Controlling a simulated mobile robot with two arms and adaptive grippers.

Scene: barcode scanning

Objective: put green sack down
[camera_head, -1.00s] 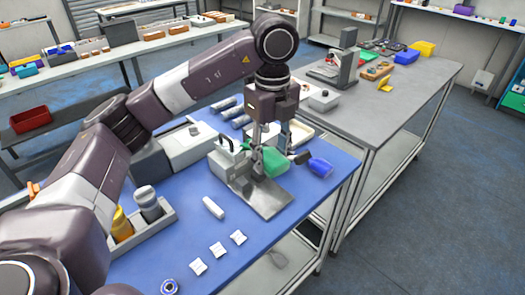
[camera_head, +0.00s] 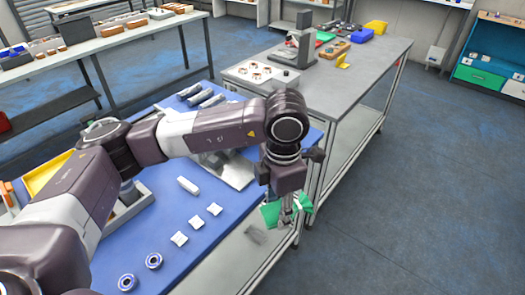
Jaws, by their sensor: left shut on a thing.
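My left gripper (camera_head: 288,215) points down and is shut on the green sack (camera_head: 271,214). Green parts of the sack show on both sides of the fingers, and the fingers hide its middle. In the picture the sack is at the right edge of the blue-topped table (camera_head: 215,247). I cannot tell its height or whether it touches anything. My right gripper is not in view.
A metal plate (camera_head: 236,171) is partly behind my arm. A grey table (camera_head: 372,60) stands beyond, with open floor to the right.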

